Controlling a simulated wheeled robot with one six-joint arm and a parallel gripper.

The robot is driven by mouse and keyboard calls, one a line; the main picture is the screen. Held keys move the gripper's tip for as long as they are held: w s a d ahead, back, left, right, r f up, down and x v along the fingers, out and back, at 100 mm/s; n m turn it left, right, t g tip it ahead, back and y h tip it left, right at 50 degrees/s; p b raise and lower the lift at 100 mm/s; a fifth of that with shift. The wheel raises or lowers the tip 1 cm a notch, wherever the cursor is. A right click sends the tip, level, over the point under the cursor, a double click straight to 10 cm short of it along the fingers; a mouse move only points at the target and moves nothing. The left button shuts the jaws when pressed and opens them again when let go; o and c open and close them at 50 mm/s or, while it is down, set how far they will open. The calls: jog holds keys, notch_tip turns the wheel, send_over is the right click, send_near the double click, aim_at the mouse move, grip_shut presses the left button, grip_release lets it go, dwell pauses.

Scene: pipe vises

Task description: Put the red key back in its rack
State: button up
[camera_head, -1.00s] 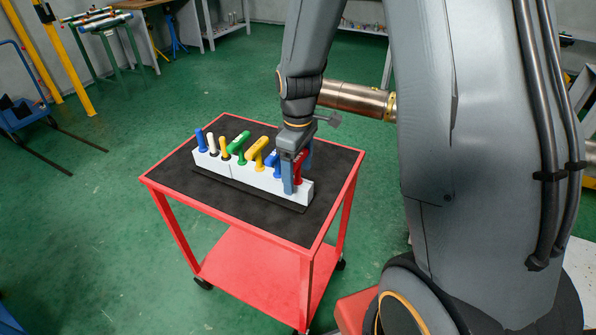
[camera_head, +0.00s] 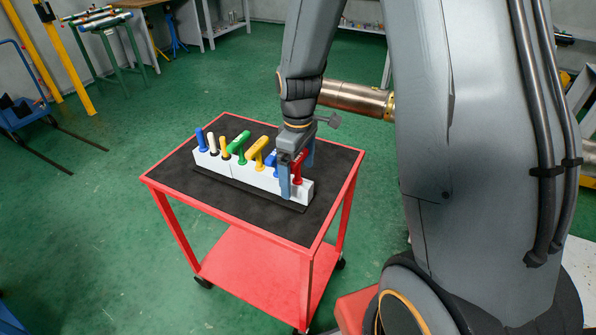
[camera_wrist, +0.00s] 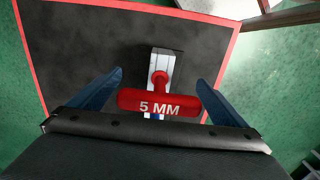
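The red key (camera_head: 297,167) stands in the right end of the white rack (camera_head: 236,174) on the cart. In the wrist view the red key (camera_wrist: 160,103) shows its T-handle marked "5 MM" above the rack's end (camera_wrist: 166,62). My gripper (camera_head: 296,172) is around the key's handle from above. In the wrist view my gripper (camera_wrist: 160,88) has its two blue fingers spread, with a gap on each side of the handle. Neither finger touches the key. The lower end of the key is hidden in the rack.
Blue, white, yellow and green keys (camera_head: 238,147) stand in the rack to the left of my gripper. The rack sits on the black top of a red cart (camera_head: 281,225). The mat in front of the rack is clear. Green floor surrounds the cart.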

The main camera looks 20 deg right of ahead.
jog(key=shift+r+b, duration=0.75)
jog(key=shift+r, duration=3.15)
